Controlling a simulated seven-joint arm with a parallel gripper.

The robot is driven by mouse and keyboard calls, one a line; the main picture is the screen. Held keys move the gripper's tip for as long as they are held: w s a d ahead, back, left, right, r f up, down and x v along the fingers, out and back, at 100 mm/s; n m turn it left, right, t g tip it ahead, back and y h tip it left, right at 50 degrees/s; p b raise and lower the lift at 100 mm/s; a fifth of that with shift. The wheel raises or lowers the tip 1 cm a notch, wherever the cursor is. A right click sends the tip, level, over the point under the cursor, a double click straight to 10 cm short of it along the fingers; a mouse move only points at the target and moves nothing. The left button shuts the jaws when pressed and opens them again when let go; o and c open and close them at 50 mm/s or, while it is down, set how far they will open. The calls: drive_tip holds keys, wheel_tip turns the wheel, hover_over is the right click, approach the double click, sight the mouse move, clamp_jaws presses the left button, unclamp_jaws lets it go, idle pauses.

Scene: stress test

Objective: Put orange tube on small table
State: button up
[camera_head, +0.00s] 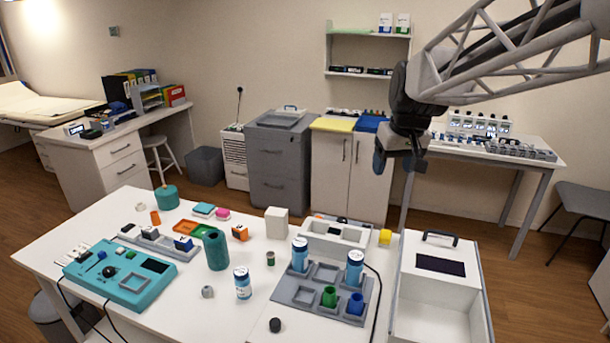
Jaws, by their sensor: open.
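A small orange cylinder (155,217), which looks like the orange tube, stands upright on the white worktable (215,300), near its left side. Another orange piece (240,233) with a dark spot lies near the table's middle; I cannot tell whether it is a tube. My gripper (399,166) hangs at the upper right, open and apparently empty, well above and far to the right of the orange cylinder. I cannot tell which surface is the small table; a white side table (540,158) stands behind at the right, with racks on it.
A stool (160,143) stands behind.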

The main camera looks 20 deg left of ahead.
drive_tip(key=w+a+f+n+y, duration=0.1)
drive_tip(key=w+a+f+n, duration=0.3)
drive_tip(key=a, duration=0.9)
drive_tip(key=w+a+f, duration=0.2)
drive_tip(key=w+a, duration=0.4)
drive_tip(key=a, duration=0.8)
drive_tip(key=w+a+f+n+y, duration=0.15)
drive_tip(key=w+a+f, duration=0.35)
drive_tip(key=a, duration=0.8)
drive_tip(key=n+g, duration=0.2)
drive_tip(key=n, duration=0.4)
hover_over(158, 220)
drive_tip(key=d, duration=0.1)
wheel_tip(158, 220, down, 22)
drive_tip(key=shift+f, duration=0.1)
drive_tip(key=shift+x, duration=1.2)
drive_tip(key=shift+f, duration=0.1)
